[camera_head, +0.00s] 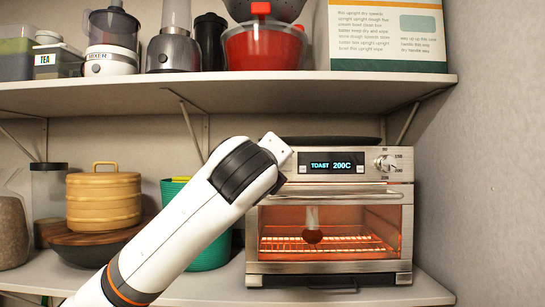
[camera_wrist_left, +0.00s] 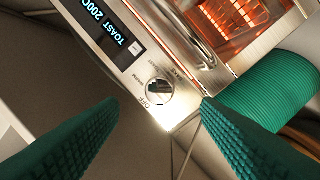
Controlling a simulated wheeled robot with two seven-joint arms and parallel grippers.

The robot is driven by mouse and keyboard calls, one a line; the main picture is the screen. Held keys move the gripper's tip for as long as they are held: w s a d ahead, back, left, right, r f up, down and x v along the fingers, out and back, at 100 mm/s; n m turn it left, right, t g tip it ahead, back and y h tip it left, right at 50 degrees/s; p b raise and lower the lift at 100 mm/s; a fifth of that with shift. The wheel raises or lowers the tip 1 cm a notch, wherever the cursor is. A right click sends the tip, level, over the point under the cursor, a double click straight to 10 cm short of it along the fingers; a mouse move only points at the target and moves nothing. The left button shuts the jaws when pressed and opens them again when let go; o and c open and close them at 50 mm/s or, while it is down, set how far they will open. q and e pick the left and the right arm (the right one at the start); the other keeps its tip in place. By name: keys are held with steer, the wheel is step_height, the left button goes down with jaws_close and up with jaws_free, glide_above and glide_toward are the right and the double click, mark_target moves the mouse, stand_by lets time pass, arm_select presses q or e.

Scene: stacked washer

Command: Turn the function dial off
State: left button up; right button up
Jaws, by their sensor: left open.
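The toaster oven (camera_head: 330,212) stands on the lower shelf, lit orange inside, its display (camera_head: 331,166) reading TOAST 200C. The function dial (camera_wrist_left: 159,91) is a round metal knob beside the display in the left wrist view, with OFF and WARM printed around it. Its pointer is too small to read surely. In the head view my wrist hides this dial. My left gripper (camera_wrist_left: 160,106) is open, its two teal fingers spread on either side of the dial in the wrist picture. I cannot tell any contact. In the head view its fingers are hidden behind the wrist.
A second dial (camera_head: 386,163) with temperature numbers is right of the display. The oven's door handle (camera_head: 335,194) sticks out below. A green ribbed container (camera_head: 208,252) stands close left of the oven; it also shows in the wrist view (camera_wrist_left: 262,88). An upper shelf (camera_head: 240,88) overhangs.

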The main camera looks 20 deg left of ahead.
arm_select(q)
steer(key=w+p, duration=0.1)
steer(key=w, duration=0.1)
steer(key=w+a+p, duration=0.1)
steer(key=w, duration=0.2)
steer(key=w+p, duration=0.1)
steer(key=w, duration=0.1)
steer(key=shift+w+a+p, duration=0.15)
steer(key=shift+p, duration=0.2)
steer(key=c, duration=1)
